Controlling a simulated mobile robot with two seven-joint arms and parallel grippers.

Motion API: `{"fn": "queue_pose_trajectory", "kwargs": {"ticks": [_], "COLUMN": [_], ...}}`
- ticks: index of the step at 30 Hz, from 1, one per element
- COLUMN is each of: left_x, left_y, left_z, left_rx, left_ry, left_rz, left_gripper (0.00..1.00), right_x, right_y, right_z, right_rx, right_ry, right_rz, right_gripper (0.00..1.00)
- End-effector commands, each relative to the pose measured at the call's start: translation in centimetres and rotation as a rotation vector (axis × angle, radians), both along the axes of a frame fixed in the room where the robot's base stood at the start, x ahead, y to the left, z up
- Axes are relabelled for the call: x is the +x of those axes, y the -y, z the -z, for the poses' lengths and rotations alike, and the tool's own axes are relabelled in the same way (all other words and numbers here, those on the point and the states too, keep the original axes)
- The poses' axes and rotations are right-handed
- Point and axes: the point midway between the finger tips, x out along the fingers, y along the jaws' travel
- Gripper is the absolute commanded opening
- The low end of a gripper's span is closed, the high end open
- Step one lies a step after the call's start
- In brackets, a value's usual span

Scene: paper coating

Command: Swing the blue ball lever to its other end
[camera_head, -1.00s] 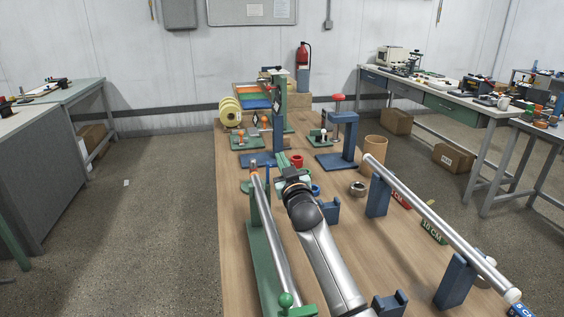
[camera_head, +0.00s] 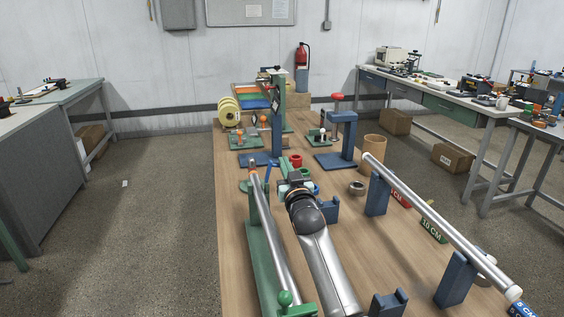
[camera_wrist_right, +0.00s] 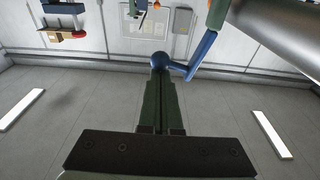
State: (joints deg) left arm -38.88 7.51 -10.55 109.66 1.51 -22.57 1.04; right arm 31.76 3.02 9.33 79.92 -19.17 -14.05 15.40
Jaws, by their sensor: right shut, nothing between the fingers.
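The blue ball (camera_wrist_right: 161,60) shows at the fingertips of my right gripper (camera_wrist_right: 160,72) in the right wrist view. A short blue stem joins it to the blue lever arm (camera_wrist_right: 204,50), which slants up to the right towards a green part (camera_wrist_right: 217,12). The green-and-dark fingers are shut and empty. Ball and fingertips overlap in this view; whether they touch I cannot tell. In the head view my right gripper (camera_head: 285,170) is over the table's middle, and a slim blue piece (camera_head: 267,172) stands just left of it. My left gripper is not in view.
A long metal tube on a green stand (camera_head: 262,247) lies left of my right arm. Another metal tube (camera_head: 430,215) rests on blue supports at the right. A red ring (camera_head: 296,160), a blue press-like stand (camera_head: 343,137) and a tan cylinder (camera_head: 374,149) are farther back.

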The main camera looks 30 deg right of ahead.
Motion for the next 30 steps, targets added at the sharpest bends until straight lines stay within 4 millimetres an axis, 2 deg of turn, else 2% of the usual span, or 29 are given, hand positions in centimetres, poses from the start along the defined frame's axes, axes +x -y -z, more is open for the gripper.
{"fn": "queue_pose_trajectory", "kwargs": {"ticks": [5,11,13,24,30], "left_x": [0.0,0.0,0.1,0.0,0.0], "left_y": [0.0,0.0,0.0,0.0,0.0], "left_z": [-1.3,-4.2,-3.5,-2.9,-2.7], "left_rx": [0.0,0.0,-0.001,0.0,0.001], "left_ry": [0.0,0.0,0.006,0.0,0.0], "left_rz": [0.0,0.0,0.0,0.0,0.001], "left_gripper": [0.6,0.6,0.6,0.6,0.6], "right_x": [0.2,0.6,-0.5,-6.4,-8.4], "right_y": [0.2,0.6,0.3,-1.2,-1.8], "right_z": [-1.5,-4.9,-3.6,-2.7,-2.5], "right_rx": [-0.001,0.0,0.0,0.001,0.001], "right_ry": [0.001,0.002,-0.002,-0.001,-0.001], "right_rz": [0.0,0.0,-0.001,-0.001,-0.001], "right_gripper": [0.0,0.0,0.0,0.0,0.0]}}
